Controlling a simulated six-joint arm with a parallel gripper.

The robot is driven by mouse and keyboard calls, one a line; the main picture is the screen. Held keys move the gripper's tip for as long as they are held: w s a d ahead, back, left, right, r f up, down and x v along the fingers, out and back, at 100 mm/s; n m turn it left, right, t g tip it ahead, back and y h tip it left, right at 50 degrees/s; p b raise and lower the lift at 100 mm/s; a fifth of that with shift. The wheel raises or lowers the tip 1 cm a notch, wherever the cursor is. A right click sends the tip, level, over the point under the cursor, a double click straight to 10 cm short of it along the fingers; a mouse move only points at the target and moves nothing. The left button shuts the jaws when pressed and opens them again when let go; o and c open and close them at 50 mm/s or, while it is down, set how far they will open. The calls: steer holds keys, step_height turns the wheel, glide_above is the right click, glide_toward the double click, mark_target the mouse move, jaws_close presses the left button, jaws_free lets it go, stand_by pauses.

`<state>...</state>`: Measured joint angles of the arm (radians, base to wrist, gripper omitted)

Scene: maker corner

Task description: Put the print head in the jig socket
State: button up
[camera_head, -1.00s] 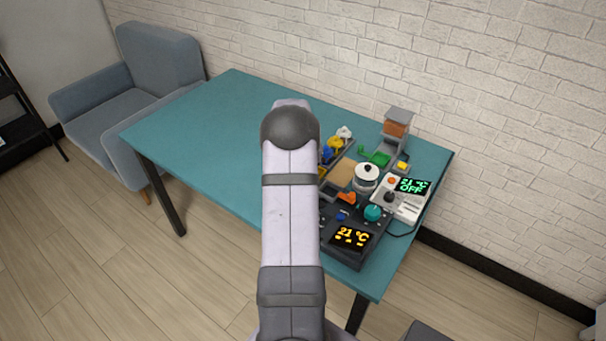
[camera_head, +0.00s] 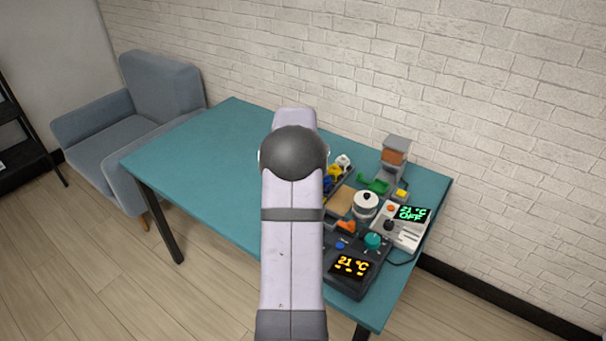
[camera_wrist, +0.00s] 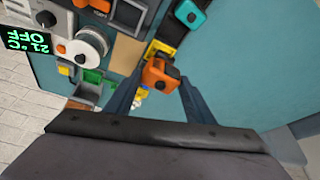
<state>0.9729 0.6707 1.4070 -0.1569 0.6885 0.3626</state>
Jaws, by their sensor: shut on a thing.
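In the wrist view my gripper (camera_wrist: 162,78) is shut on an orange block with a dark round part on its face, which looks like the print head (camera_wrist: 154,78). The block is between the fingertips, over or near a dark holder with a yellow strip; I cannot tell whether they touch. A teal block (camera_wrist: 190,14) with a similar dark round part sits further up the picture at the dark holder (camera_wrist: 168,30). I cannot make out for sure which part is the jig socket. In the head view my arm hides the gripper and the held block.
A control box with an amber display (camera_head: 350,266), a white box with a green display (camera_head: 408,214), a white round pot (camera_head: 365,204) and an orange-and-grey stand (camera_head: 395,152) crowd the table's right side. The left part of the teal table (camera_head: 205,140) is clear.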

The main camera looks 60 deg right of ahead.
steer(key=s+f+m+p, duration=0.1)
steer(key=s+p, duration=0.6)
steer(key=s, duration=0.1)
steer(key=shift+s+a+f, duration=0.25)
steer(key=shift+a, duration=0.15)
steer(key=shift+c, duration=0.2)
steer(key=shift+f, duration=0.1)
steer(key=shift+f+b, duration=2.4)
steer(key=shift+f, duration=0.75)
steer(key=shift+f+b, duration=0.45)
steer(key=shift+b, duration=0.1)
